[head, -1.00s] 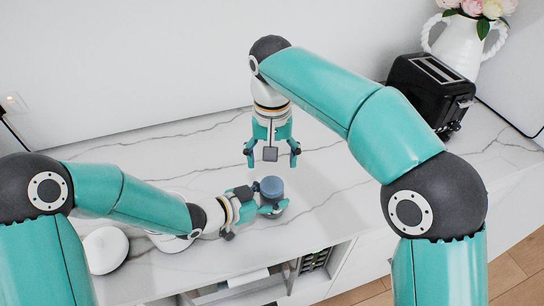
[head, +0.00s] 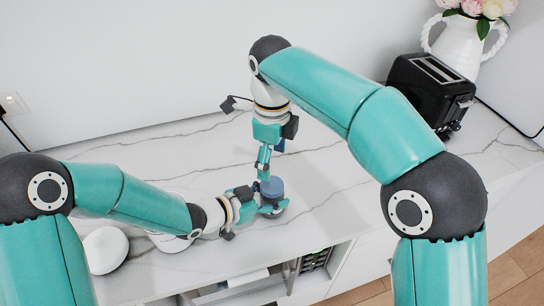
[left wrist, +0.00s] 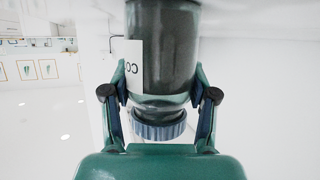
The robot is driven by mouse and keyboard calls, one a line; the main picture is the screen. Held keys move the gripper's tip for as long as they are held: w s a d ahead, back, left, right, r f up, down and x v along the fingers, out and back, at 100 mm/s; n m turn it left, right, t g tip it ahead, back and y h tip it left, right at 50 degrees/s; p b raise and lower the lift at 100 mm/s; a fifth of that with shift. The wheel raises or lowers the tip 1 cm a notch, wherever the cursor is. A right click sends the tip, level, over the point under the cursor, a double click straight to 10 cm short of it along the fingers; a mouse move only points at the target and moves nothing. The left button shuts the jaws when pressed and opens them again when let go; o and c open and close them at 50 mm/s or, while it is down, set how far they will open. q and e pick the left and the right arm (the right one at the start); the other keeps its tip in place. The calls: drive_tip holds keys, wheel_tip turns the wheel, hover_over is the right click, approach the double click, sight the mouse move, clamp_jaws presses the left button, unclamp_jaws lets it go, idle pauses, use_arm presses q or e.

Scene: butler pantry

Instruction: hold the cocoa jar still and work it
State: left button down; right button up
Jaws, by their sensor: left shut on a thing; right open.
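The cocoa jar (left wrist: 165,60) stands on the marble counter, with a dark body, a pale label showing "CO" and a ridged blue-grey lid (head: 272,186). The lid also shows in the left wrist view (left wrist: 159,130), where the jar appears upside down. My left gripper (head: 264,203) is shut on the jar, with one finger on each side of it in the left wrist view (left wrist: 167,95). My right gripper (head: 263,172) is open and points down, just above and behind the lid's left side. Its fingers are seen edge-on; I cannot tell whether they touch the lid.
A black toaster (head: 428,92) and a white vase (head: 462,48) of flowers stand at the back right. A white rounded object (head: 105,250) and a white dish (head: 170,243) lie near my left arm. An open compartment (head: 315,260) is below the counter's front edge. The counter right of the jar is clear.

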sight(272, 184)
drive_tip(key=shift+f+m, duration=0.2)
drive_tip(key=shift+m, duration=0.3)
drive_tip(key=shift+f, duration=3.8)
